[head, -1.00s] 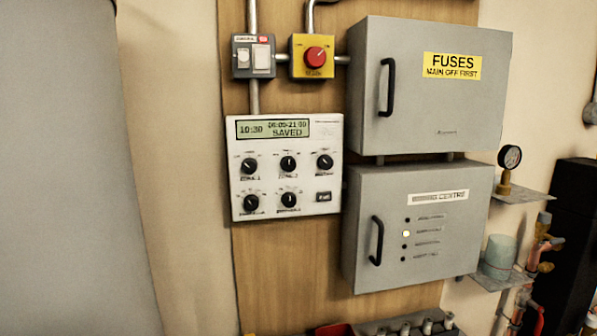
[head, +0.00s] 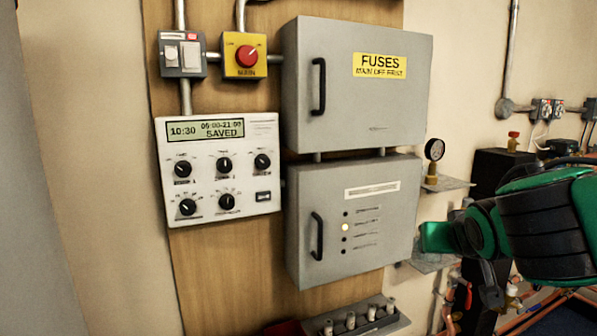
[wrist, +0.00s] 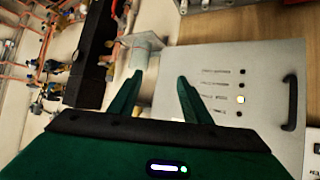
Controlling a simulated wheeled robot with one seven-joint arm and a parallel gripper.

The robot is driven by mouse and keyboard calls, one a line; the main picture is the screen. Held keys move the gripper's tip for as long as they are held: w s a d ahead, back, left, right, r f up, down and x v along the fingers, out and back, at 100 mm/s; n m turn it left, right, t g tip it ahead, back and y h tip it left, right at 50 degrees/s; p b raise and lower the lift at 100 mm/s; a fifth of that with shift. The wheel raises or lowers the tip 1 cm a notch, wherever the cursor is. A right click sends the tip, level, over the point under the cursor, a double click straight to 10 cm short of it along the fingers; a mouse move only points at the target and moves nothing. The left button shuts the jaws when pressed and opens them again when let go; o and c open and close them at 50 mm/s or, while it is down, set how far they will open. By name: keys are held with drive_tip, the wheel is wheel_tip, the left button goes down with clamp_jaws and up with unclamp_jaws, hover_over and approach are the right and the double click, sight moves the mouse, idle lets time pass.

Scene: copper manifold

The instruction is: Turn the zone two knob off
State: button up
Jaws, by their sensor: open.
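The white controller panel (head: 262,135) hangs on the wooden board at left in the head view. Its display reads 10:30, 06:00-21:00, SAVED. The zone two knob (head: 223,164) is the black middle one in the top row, its white mark pointing about straight up. My gripper (wrist: 160,78) is open and empty in the wrist view, its two green fingers apart in front of the lower grey box. In the head view my green arm is at the right, well clear of the knob. A corner of the controller panel (wrist: 314,150) shows at the right edge of the wrist view.
The fuse box (head: 350,110) and the lower grey box (head: 375,255) have protruding handles, right of the controller. A red knob (head: 246,56) on yellow and a grey switch (head: 182,55) sit above. A gauge (head: 435,150) and pipes are at right.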

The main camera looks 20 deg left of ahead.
drive_tip(key=s+a+r+n+t+y, duration=0.1)
drive_tip(key=a+r+n+t+y, duration=0.2)
drive_tip(key=a, duration=0.9)
drive_tip(key=n+y, duration=0.3)
drive_tip(key=y, duration=0.5)
approach(227, 168)
drive_tip(key=x, duration=0.8)
drive_tip(key=shift+a, duration=0.15)
drive_tip(key=shift+r, duration=0.1)
drive_tip(key=c, duration=1)
